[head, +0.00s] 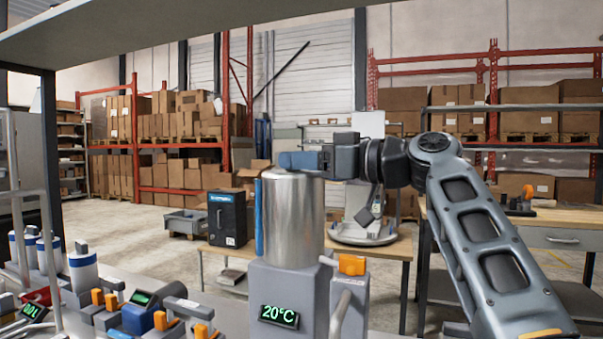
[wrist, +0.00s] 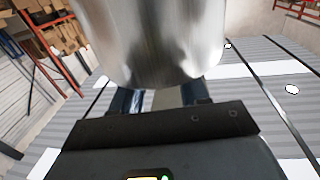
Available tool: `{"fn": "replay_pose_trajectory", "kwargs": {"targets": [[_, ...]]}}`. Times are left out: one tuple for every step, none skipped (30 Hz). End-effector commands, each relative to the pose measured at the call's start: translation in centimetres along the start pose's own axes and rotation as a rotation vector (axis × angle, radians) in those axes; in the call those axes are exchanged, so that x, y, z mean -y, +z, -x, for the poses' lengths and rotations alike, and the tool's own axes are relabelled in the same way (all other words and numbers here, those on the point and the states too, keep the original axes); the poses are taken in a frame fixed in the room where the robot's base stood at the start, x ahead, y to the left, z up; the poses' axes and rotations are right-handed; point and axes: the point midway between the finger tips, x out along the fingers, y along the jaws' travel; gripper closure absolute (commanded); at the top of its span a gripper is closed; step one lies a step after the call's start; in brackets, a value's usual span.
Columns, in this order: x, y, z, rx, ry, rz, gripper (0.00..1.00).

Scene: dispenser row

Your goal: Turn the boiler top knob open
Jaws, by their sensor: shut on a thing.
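The boiler is a shiny silver cylinder (head: 292,220) on a grey base with a green 20°C display (head: 278,316). It also fills the top of the wrist view (wrist: 150,40). My gripper (head: 290,160) reaches in from the right, level, at the very top of the cylinder. Its blue fingers are shut on the boiler top knob, which they hide in the head view. An orange-handled tap (head: 352,265) sits at the base's right side.
Dispensers with orange levers (head: 110,298) and white-and-blue bottles (head: 83,272) stand at the left of the counter. A shelf edge (head: 150,25) runs overhead and a dark post (head: 52,160) stands left. A black box (head: 227,218) is on a table behind.

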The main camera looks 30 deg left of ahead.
Motion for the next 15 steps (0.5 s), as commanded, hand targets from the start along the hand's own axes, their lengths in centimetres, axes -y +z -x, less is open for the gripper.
{"fn": "replay_pose_trajectory", "kwargs": {"targets": [[-0.14, 0.13, -0.01, 0.002, -0.022, -0.004, 0.86], [-0.14, 0.11, -0.03, 0.002, -0.035, -0.003, 0.86], [-0.14, 0.08, -0.05, 0.002, -0.053, -0.003, 0.86], [-0.15, 0.08, -0.06, 0.002, -0.063, -0.003, 0.86], [-0.17, 0.12, -0.06, 0.003, -0.074, -0.004, 0.86], [-0.18, 0.1, -0.05, 0.002, -0.086, -0.003, 0.86], [-0.19, 0.06, -0.05, 0.001, -0.094, -0.003, 0.86], [-0.19, 0.05, -0.05, 0.002, -0.102, -0.003, 0.86], [-0.21, 0.12, -0.05, 0.003, -0.111, -0.003, 0.86], [-0.22, 0.13, -0.05, 0.003, -0.116, -0.002, 0.86], [-0.23, 0.13, -0.05, 0.003, -0.121, -0.003, 0.86], [-0.23, 0.15, -0.06, 0.003, -0.126, -0.003, 0.86], [-0.23, 0.14, -0.06, 0.003, -0.13, -0.003, 0.86], [-0.22, 0.13, -0.06, 0.003, -0.133, -0.003, 0.86], [-0.21, 0.12, -0.06, 0.003, -0.136, -0.002, 0.86]]}}
